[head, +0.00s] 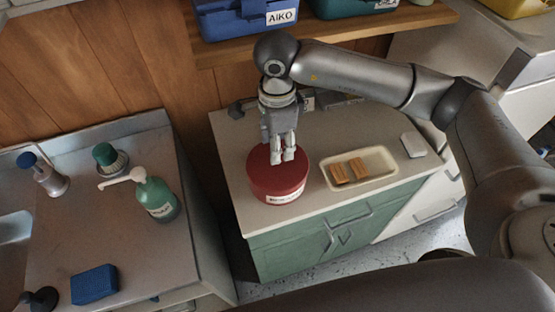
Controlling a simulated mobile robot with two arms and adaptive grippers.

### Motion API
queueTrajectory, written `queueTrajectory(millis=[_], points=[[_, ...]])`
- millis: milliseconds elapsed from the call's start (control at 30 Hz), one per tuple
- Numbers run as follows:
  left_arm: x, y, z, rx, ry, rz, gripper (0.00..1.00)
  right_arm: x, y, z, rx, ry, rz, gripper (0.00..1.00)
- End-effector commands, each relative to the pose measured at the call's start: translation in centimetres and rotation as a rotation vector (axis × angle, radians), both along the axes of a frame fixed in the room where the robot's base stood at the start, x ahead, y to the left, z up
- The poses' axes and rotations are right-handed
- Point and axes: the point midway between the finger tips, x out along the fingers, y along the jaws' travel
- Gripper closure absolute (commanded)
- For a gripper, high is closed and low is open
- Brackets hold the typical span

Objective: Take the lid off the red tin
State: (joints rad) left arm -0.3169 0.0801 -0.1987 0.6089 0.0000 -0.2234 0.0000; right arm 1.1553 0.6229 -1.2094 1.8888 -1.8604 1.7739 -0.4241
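The red tin (277,185) stands upright on the light counter top, with a pale label on its front. Its lid (262,160) is red too and sits on the tin. My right gripper (282,156) points straight down over the lid, its fingertips close together at the lid's top. Any knob between the fingers is hidden, so I cannot tell whether they hold something. My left gripper is not in view.
A cream tray (378,180) with brown blocks (349,171) lies right of the tin, and a small white box (413,145) beyond it. A shelf (330,32) with blue (245,18) and green bins hangs above. A sink unit with bottles (155,195) is left, across a gap.

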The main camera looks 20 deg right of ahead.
Motion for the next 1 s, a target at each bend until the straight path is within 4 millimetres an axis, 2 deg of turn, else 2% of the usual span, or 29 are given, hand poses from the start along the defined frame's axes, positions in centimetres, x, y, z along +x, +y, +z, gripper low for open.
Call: queueTrajectory(millis=[67, 167, 433, 533, 733, 767, 1000], points=[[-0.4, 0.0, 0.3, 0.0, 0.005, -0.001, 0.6, -0.1, 0.0, -0.4, 0.0, 0.003, -0.001, 0.56], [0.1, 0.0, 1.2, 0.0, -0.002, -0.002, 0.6, -0.1, -0.1, -1.1, 0.0, 0.004, -0.001, 0.56], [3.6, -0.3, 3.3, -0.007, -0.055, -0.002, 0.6, -0.1, -0.2, -4.5, 0.0, 0.004, -0.001, 0.56], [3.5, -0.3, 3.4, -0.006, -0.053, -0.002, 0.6, 0.0, -0.2, -5.2, 0.001, 0.001, 0.001, 0.56], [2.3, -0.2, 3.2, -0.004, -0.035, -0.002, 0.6, 0.0, -0.2, -5.4, 0.001, 0.0, 0.001, 0.56], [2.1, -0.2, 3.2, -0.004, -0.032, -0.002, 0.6, 0.0, -0.2, -5.4, 0.001, 0.0, 0.001, 0.58], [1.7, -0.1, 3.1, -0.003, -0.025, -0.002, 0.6, 0.0, -0.2, -5.4, 0.001, 0.0, 0.001, 0.88]])
